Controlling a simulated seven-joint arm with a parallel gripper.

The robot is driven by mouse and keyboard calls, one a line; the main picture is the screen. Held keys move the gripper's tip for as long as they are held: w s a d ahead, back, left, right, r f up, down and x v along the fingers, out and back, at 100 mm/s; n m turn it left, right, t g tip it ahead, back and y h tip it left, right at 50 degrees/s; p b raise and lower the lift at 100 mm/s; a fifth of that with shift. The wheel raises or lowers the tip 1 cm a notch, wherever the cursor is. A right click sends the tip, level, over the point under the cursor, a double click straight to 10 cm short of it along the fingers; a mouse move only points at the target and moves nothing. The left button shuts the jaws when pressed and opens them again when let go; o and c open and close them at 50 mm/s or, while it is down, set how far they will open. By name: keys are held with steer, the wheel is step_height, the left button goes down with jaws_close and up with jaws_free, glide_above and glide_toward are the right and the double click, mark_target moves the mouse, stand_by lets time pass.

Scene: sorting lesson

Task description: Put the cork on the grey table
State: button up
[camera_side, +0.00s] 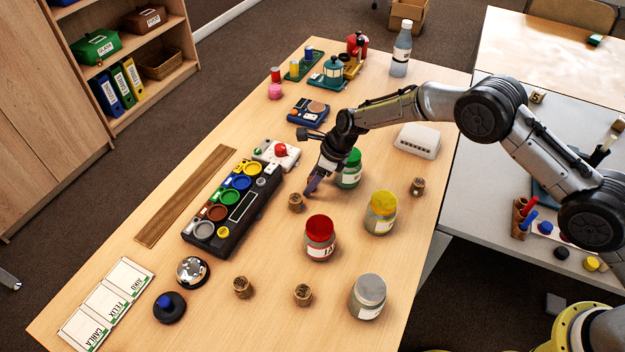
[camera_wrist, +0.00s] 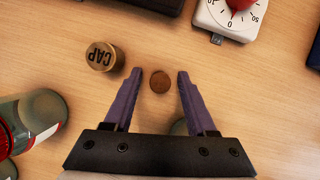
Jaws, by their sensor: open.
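A small round brown piece, which looks like the cork (camera_wrist: 160,82), lies on the wooden table between my gripper's two purple fingers in the wrist view. My gripper (camera_wrist: 159,74) is open, with a gap on both sides of the cork. In the side view my gripper (camera_side: 311,186) points down near the middle of the wooden table; the cork is hidden or too small to make out there. The grey table (camera_side: 462,188) stands to the right, beyond the wooden table's edge and partly behind my arm.
A wooden cylinder marked CAP (camera_wrist: 100,55) stands just left of my fingers; it also shows in the side view (camera_side: 296,202). Jars with green (camera_side: 349,170), red (camera_side: 320,240) and yellow lids (camera_side: 381,214) stand close by. A white timer (camera_side: 277,153) and black sorting tray (camera_side: 215,240) are near.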

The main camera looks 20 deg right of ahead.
steer(key=v, duration=1.2)
steer(key=shift+w+r, duration=0.1)
steer(key=shift+r, duration=0.05)
steer(key=s+d+r+n+t+h, duration=0.1)
steer(key=s+d+r+n, duration=0.6)
steer(key=r, duration=0.4)
steer(key=s+d+r+n+t, duration=0.1)
steer(key=s+d+r+n, duration=0.4)
steer(key=s+d+r, duration=0.4)
steer(key=s+d+n+h, duration=0.1)
steer(key=s+d+n, duration=0.2)
steer(key=s, duration=0.4)
steer(key=s+d+r+n+h, duration=0.1)
steer(key=s+d+n, duration=0.2)
steer(key=s+n, duration=0.2)
steer(key=s+d+n+t, duration=0.1)
steer(key=s+d+n, duration=0.2)
steer(key=s, duration=0.8)
steer(key=shift+s+r+n+h, duration=0.15)
steer(key=shift+r+n+h, duration=0.1)
steer(key=shift+n+h, duration=0.25)
steer(key=shift+o, duration=0.5)
steer(key=shift+s+d+f+n, duration=0.15)
steer(key=shift+s+f+n, duration=0.05)
steer(key=shift+s+n, duration=0.2)
